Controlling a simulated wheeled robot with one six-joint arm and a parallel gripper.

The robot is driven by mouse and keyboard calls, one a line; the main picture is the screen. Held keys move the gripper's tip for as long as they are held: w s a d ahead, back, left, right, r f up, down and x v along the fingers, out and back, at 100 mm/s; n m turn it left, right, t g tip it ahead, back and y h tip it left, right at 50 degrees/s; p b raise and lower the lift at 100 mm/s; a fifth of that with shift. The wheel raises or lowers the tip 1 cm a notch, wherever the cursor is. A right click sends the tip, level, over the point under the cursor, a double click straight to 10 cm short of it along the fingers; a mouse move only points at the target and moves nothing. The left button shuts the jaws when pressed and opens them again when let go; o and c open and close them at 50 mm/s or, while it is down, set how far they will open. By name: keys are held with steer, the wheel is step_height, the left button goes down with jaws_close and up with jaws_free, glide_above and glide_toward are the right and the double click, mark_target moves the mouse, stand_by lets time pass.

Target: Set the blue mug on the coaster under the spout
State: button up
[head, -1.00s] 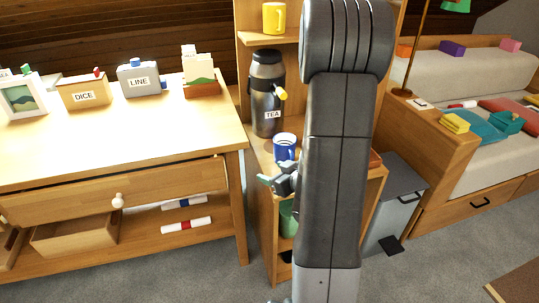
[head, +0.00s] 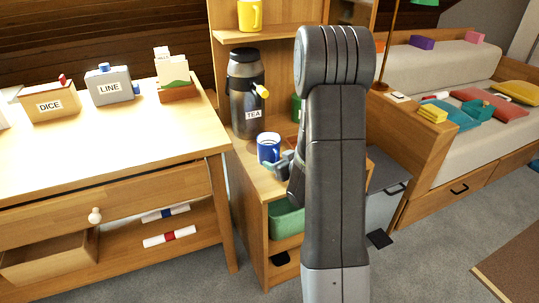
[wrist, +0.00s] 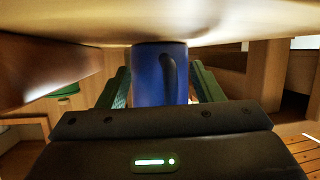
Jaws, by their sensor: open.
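The blue mug (head: 268,147) stands upright on the wooden shelf unit, in front of and below the yellow spout (head: 261,90) of the dark TEA dispenser (head: 245,98). My gripper (head: 274,167) is at the mug's near side, partly hidden behind my arm. In the wrist view the mug (wrist: 158,80) sits between the two green finger pads of my gripper (wrist: 160,88), with its handle facing the camera. The fingers are open, and I cannot tell whether either touches the mug. I cannot make out the coaster.
A yellow mug (head: 250,15) stands on the shelf above. A green container (head: 286,222) sits in the compartment below. The table (head: 185,130) with labelled boxes is on the left, and a grey bin (head: 388,205) is on the right. My arm hides part of the shelf unit.

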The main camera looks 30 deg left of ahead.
jaws_close()
stand_by(0.4)
step_height(320, 180, up, 10)
steer(key=p, duration=0.3)
steer(key=shift+p, duration=0.3)
